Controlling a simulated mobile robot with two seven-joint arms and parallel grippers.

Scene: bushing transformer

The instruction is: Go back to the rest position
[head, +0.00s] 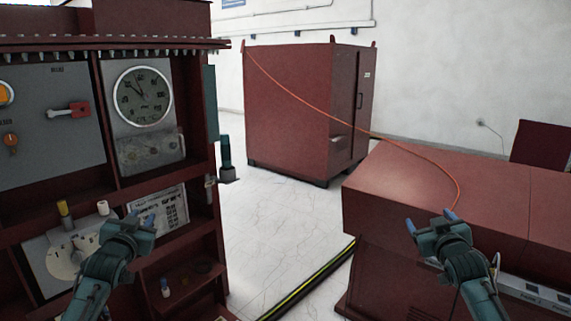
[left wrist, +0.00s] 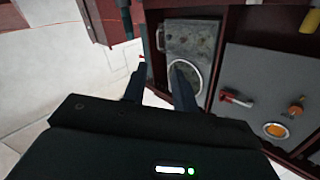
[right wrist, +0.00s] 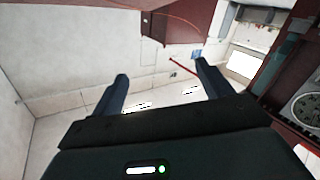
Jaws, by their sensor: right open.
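My left gripper (head: 141,219) is in front of the maroon cabinet on the left. Its fingers stand apart with nothing between them; they also show in the left wrist view (left wrist: 160,78). My right gripper (head: 430,222) is in front of the maroon box on the right. Its fingers are wide apart and empty in the right wrist view (right wrist: 160,82). The left cabinet (head: 212,240) carries a round dial gauge (head: 142,96), a red handle (head: 70,110) and an orange knob (head: 10,140).
A large maroon cabinet (head: 290,105) stands at the back. A maroon box (head: 415,185) fills the right side, with an orange cable (head: 400,146) over it. A black and yellow strip (head: 305,287) lies on the floor. White floor (head: 280,220) is clear between the cabinets.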

